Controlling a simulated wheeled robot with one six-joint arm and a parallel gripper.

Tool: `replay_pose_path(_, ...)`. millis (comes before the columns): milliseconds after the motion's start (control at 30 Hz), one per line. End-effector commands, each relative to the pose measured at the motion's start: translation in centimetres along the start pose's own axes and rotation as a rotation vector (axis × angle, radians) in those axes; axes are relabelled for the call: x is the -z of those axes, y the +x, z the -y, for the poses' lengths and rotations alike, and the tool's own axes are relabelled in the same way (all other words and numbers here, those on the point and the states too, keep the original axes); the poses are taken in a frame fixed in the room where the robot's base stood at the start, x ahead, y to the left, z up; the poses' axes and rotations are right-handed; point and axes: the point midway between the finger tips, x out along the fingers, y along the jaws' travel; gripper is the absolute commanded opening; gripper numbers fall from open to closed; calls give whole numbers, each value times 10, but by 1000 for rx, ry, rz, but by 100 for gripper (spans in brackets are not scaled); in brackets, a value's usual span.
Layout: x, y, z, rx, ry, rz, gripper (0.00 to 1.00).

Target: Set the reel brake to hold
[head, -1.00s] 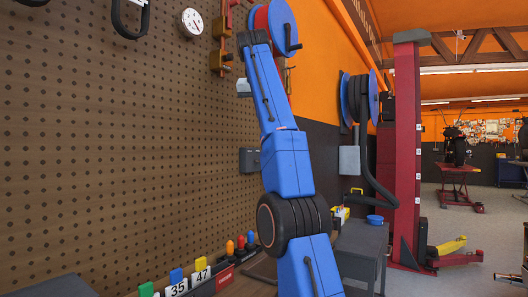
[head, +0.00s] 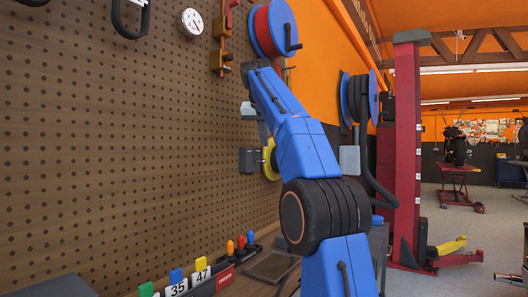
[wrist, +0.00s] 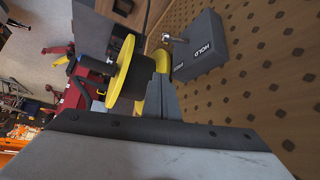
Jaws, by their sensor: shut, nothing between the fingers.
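The brake box is a dark grey box (head: 250,160) on the pegboard, left of a yellow reel (head: 270,159) partly hidden by my arm. In the wrist view the box (wrist: 203,58) shows a HOLD label and a second label, partly covered. A small metal lever (wrist: 174,39) sticks out by its edge; I cannot tell which label it points to. The yellow reel (wrist: 123,70) is left of it there. My gripper (head: 265,137) points down just above the reel and box. It is shut and empty; its grey fingers (wrist: 165,88) partly cover the reel.
A blue and red reel (head: 270,28) hangs above my arm. A blue-flanged hose reel (head: 358,98) is on the wall farther right, near a red lift post (head: 407,150). Numbered tags and coloured pegs (head: 200,270) stand on the ledge below.

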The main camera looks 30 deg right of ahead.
Motion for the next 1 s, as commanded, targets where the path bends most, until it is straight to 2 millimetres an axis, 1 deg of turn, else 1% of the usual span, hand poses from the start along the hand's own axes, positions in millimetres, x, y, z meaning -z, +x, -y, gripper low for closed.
replay_pose_path(33,-1,9,-1,-2,0,3,0)
replay_pose_path(67,-1,14,-1,-1,0,2,0)
replay_pose_path(133,-7,12,-1,1,0,0,0)
replay_pose_path(333,-24,18,0,0,-1,1,0)
replay_pose_path(500,-34,20,0,0,0,1,0)
replay_pose_path(700,-39,22,0,0,1,0,0)
replay_pose_path(1000,-39,22,0,0,1,0,0)
